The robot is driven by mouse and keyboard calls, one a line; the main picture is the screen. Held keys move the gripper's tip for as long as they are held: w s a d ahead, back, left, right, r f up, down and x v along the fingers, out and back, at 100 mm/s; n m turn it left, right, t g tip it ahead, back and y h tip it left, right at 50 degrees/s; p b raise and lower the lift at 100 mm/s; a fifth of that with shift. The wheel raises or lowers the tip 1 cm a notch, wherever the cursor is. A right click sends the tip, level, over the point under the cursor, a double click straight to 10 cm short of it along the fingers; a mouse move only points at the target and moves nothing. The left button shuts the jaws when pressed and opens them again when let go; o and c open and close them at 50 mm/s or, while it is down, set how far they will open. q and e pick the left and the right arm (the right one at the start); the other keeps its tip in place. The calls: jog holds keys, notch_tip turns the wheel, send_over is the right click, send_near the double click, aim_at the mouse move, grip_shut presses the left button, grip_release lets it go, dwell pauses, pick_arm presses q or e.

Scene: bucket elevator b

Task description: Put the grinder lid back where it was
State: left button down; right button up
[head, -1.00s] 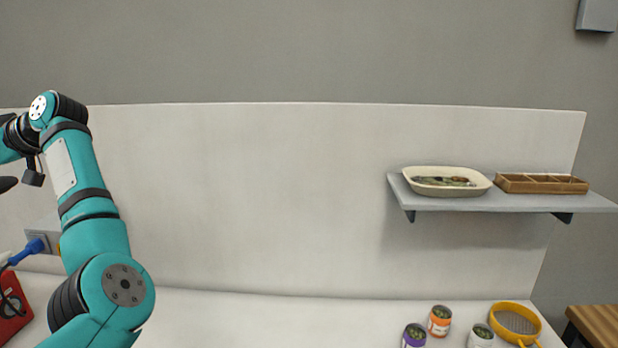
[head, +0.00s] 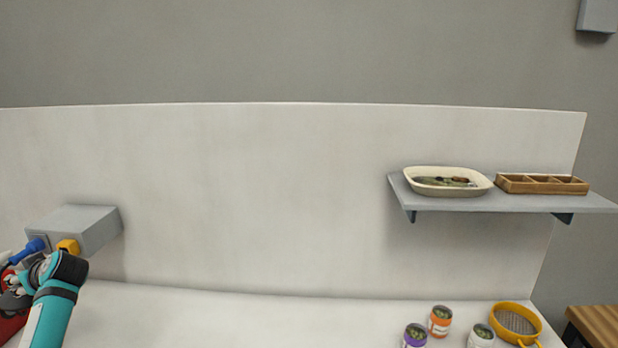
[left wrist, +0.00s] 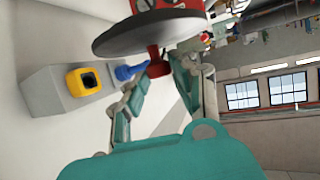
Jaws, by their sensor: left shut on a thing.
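In the left wrist view, my left gripper (left wrist: 160,88) is shut on the red knob of the grinder lid (left wrist: 112,36), a dark round disc seen tilted. The red grinder body (left wrist: 172,5) shows just beyond the disc, cut off by the top edge. I cannot tell whether lid and body touch. In the head view, my left gripper (head: 18,284) is low at the far left edge. Part of the red grinder (head: 12,328) shows there beside and below it, mostly cut off or hidden by my arm. My right gripper is in neither view.
A grey wall box (head: 92,230) with a blue plug (head: 35,245) and a yellow socket (head: 68,246) is close to my left gripper. Jars (head: 440,320) and a yellow sieve (head: 540,325) stand at right, below a shelf (head: 520,202). The middle counter is clear.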

pick_arm(q)
jog(key=d+f+m+t+h, duration=0.3)
jog(key=d+m, duration=0.1)
jog(key=d, duration=1.2)
jog(key=d+f+m+t+h, duration=0.2)
jog(key=d+f+m+t, duration=0.15)
jog(key=d, duration=1.25)
jog(key=s+d+r+m+t+h, duration=0.1)
jog(key=s+d+m+h, duration=0.25)
jog(key=s+d, duration=0.65)
jog(key=s+d+r+m+t+h, duration=0.1)
jog(key=s+d+m+h, duration=0.4)
jog(key=d, duration=0.9)
jog(key=shift+s+d+f+n+y+b, duration=0.15)
jog(key=shift+s+f+n+b, duration=0.2)
jog(key=shift+f+b, duration=0.4)
jog(key=shift+s+a+f+n+y+b, duration=0.15)
jog(key=shift+s+f+n+b, duration=0.2)
jog(key=shift+f+b, duration=0.45)
jog(key=shift+s+d+f+n+y+b, duration=0.2)
jog(key=shift+f+n+b, duration=0.2)
jog(key=shift+f+b, duration=0.35)
jog(key=shift+a+r, duration=0.1)
jog(key=shift+a, duration=0.05)
